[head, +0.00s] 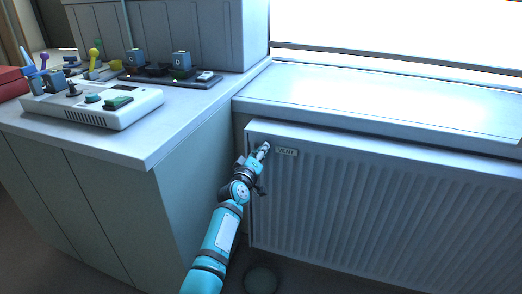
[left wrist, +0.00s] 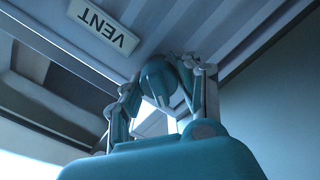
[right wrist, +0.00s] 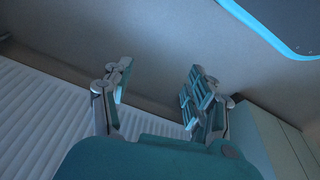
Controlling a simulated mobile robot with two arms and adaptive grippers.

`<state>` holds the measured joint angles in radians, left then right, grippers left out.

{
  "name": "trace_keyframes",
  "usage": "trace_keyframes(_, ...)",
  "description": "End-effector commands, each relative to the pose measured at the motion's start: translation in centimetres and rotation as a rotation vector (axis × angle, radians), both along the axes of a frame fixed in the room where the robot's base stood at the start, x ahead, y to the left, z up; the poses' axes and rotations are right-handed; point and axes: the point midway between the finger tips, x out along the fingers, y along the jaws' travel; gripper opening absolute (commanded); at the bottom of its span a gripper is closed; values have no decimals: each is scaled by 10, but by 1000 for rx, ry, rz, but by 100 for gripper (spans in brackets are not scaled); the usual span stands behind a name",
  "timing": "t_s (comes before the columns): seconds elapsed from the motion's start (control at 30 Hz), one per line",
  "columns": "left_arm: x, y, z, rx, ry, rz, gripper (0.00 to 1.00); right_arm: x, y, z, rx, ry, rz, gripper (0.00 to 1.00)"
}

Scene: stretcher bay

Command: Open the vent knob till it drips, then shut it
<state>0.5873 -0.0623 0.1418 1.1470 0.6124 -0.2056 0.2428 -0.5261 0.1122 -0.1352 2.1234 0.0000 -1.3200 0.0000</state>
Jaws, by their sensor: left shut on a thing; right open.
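The white ribbed radiator (head: 380,190) hangs under the window sill, with a VENT label (head: 286,151) near its top left corner. My left gripper (head: 263,150) is at that corner, just left of the label, and hides the knob in the head view. In the left wrist view the round teal vent knob (left wrist: 157,78) sits between the fingers of my left gripper, which is shut on it. The VENT label (left wrist: 103,27) appears upside down there. No drip can be made out. My right gripper (right wrist: 158,78) is open and empty in the right wrist view, above the floor.
A round dish-like thing (head: 261,279) stands on the floor below the radiator's left end. The cabinet (head: 150,160) at left carries a white control box (head: 92,105) and a dark strip with knobs (head: 170,75). The sill (head: 390,100) is clear.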

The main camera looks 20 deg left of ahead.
Motion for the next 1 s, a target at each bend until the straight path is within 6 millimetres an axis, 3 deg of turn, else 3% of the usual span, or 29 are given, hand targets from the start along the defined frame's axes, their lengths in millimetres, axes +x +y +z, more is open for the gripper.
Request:
trace_keyframes(0.5,0,2,-1,-438,15,2,1,-1,1,-27,0,15,2,58)
trace_keyframes(1.0,0,1,-3,-606,21,1,1,-2,1,-34,-1,17,3,58)
